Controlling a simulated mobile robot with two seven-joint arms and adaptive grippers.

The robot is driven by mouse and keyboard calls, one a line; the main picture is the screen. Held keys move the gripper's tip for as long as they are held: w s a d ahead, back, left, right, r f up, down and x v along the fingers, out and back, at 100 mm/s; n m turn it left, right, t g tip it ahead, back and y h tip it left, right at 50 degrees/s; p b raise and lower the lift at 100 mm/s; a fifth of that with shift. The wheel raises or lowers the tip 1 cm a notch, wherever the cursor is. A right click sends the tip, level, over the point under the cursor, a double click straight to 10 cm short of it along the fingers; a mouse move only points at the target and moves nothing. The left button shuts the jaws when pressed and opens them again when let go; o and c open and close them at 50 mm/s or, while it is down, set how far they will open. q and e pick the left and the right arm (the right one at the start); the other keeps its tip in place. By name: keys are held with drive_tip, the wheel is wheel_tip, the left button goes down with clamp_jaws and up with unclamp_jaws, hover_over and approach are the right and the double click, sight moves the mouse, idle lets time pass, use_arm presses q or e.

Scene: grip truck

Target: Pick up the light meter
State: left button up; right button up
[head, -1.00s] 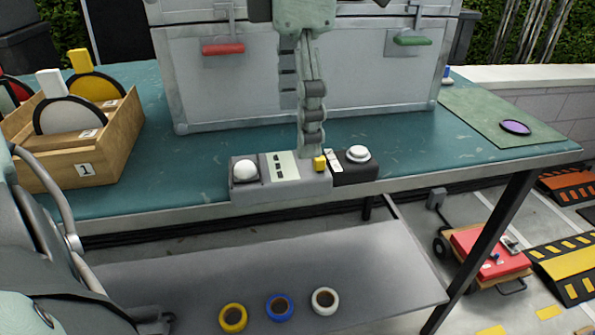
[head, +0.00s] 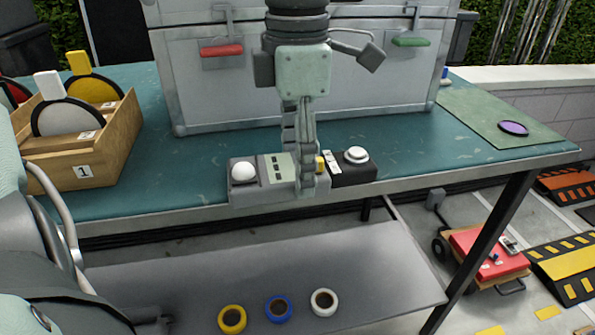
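What looks like the light meter (head: 263,193) is a grey body with a white dome at its left end, a pale panel with dark marks and a small yellow part at its right. It lies at the table's front edge. My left gripper (head: 300,172) points down over its right half. The fingers look apart, one nearer me and one farther, seen almost edge-on. The near finger overlaps the meter's front; the far fingertip is partly hidden, so contact cannot be told. My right gripper is out of view.
A dark box with a white round cap (head: 356,154) stands just right of the meter. A large grey case (head: 222,95) stands behind. A wooden box (head: 113,150) is at left on the teal table (head: 440,147). Coloured rings (head: 278,308) lie on the lower shelf.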

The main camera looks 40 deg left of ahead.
use_arm(q)
drive_tip(key=c, duration=0.7)
drive_tip(key=shift+c, duration=0.3)
drive_tip(key=shift+r, duration=0.15)
